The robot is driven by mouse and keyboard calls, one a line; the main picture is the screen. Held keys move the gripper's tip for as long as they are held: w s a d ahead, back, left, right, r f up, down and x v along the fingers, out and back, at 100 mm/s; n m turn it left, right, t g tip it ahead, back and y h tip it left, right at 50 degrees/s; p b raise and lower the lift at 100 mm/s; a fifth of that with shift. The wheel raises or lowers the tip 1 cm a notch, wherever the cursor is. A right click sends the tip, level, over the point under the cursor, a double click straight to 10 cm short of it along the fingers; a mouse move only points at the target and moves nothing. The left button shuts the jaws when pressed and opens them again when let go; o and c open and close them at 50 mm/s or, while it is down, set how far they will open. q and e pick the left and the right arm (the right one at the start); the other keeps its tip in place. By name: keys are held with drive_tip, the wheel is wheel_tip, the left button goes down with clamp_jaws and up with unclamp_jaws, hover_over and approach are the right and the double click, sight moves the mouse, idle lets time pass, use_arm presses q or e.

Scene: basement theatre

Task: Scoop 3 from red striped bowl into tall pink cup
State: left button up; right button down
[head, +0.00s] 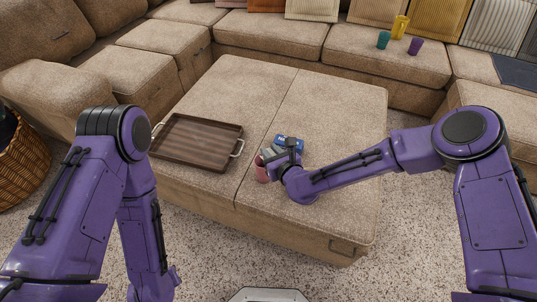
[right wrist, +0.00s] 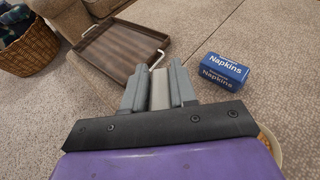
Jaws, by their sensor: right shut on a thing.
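My right gripper (head: 279,160) is low over the middle of the ottoman. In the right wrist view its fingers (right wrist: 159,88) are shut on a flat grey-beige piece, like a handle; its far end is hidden. A pink-red vessel (head: 261,171) stands just left of the gripper in the head view, partly covered; I cannot tell whether it is the tall pink cup. A bowl rim (right wrist: 274,150) with orange contents shows at the lower right of the wrist view, mostly hidden by my gripper; its stripes cannot be made out. My left arm hangs down at the left, its gripper out of view.
A brown tray (head: 198,144) with metal handles lies on the ottoman's left side. A blue napkin box (head: 289,142) sits just beyond my right gripper. Yellow, teal and purple cups stand on the sofa (head: 340,60) behind. The ottoman's far part is clear.

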drive_tip(key=s+t+b, duration=0.1)
drive_tip(key=b, duration=0.2)
drive_tip(key=s+d+t+y+b, duration=0.1)
drive_tip(key=b, duration=0.1)
drive_tip(key=s+d+t+y+b, duration=0.1)
drive_tip(key=t+b, duration=0.1)
drive_tip(key=b, duration=0.1)
drive_tip(key=shift+s+r+b, duration=0.3)
drive_tip(key=shift+r, duration=0.05)
drive_tip(key=shift+s+d+r, duration=0.1)
drive_tip(key=shift+s+r, duration=0.1)
drive_tip(key=shift+r, duration=0.25)
